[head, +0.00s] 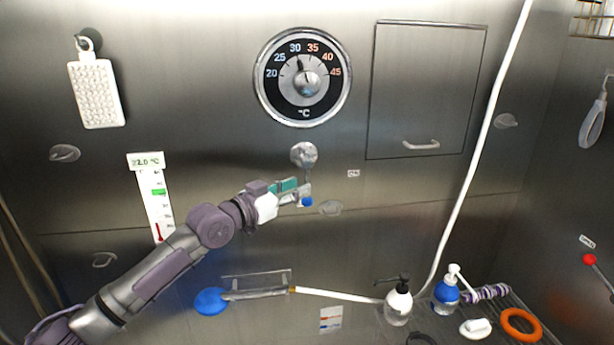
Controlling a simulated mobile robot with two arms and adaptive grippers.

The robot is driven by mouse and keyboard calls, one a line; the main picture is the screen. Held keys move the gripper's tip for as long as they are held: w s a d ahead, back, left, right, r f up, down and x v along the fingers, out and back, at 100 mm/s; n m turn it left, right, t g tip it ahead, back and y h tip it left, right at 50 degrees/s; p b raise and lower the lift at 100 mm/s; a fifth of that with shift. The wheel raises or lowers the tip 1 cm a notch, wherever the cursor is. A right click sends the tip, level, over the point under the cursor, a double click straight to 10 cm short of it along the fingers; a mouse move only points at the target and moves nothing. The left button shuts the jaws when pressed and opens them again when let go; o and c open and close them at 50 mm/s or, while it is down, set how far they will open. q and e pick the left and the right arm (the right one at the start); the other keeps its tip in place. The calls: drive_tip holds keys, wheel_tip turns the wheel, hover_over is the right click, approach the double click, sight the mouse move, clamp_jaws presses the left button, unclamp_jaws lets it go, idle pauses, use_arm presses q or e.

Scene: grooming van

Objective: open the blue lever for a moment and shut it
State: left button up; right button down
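The blue lever (307,202) shows as a small blue tip below a round metal valve body (304,154) on the steel wall, under the temperature dial. A thin stem hangs down from the valve body toward the tip. My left gripper (299,193) comes in from the left and its fingers are right at the lever, hiding part of it. I cannot tell whether the fingers are closed on the lever or only beside it. My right gripper is not in view.
A dial (303,77) reads about 30. A thermometer (153,196) is labelled 22.0 °C. A blue shower head (210,301) lies low on a holder, its white hose (340,297) running right. Pump bottles (398,303) (446,291) and an orange ring (521,325) stand lower right.

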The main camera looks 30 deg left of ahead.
sight(306, 181)
use_arm(q)
drive_tip(key=p+x, duration=0.1)
drive_tip(key=x, duration=0.3)
clamp_jaws()
idle(0.4)
